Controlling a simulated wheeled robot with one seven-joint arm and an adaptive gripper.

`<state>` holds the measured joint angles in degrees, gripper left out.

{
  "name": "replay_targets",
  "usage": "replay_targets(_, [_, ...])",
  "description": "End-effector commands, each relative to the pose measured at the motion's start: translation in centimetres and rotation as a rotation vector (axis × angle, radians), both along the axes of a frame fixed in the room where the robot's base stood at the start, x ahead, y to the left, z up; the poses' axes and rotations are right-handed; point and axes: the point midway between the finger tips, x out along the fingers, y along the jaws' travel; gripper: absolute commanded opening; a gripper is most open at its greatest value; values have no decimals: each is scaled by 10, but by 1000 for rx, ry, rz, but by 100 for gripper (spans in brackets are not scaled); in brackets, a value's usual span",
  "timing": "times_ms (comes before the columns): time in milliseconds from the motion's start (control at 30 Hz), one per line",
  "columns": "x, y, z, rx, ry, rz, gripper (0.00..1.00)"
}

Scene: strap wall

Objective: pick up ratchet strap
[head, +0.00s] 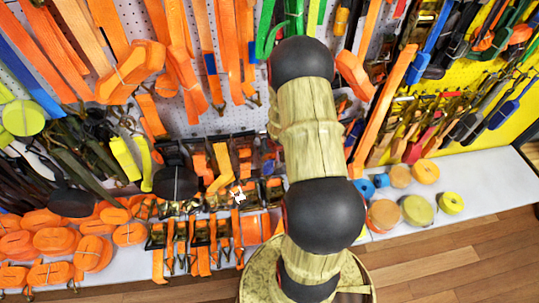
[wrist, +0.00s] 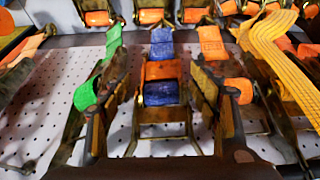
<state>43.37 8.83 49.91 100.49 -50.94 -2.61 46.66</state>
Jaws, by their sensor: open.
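In the wrist view, a ratchet strap (wrist: 161,92) with blue and orange webbing and a metal frame hangs in the centre against a white pegboard. My gripper (wrist: 165,84) is open, with one dark finger on each side of this strap. The strap lies between the fingers in the picture; I cannot tell whether they touch it. Other ratchet straps flank it, one with green webbing (wrist: 87,94) on the left and one with orange webbing (wrist: 238,90) on the right. In the head view my arm hides the gripper and this strap.
A yellow strap (wrist: 280,60) hangs close on the right in the wrist view. In the head view, orange strap bundles (head: 55,240) crowd the left of the white shelf (head: 480,180), and webbing rolls (head: 417,210) stand on its right. Wooden floor (head: 470,245) is clear in front.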

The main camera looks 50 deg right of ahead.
Motion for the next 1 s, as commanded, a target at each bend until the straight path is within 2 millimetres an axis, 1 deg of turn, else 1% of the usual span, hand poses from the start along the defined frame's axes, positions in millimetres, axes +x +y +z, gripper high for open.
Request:
replay_targets(200, [18,-14,1,1,1,0,61])
replay_targets(333, [26,-20,0,0,1,1,61])
replay_targets(400, [27,-21,-9,0,0,0,61])
replay_targets(467, [28,-22,-11,0,0,1,61])
replay_targets(733, [29,-22,-11,0,0,0,61])
replay_targets(1000, [29,-22,-11,0,0,0,47])
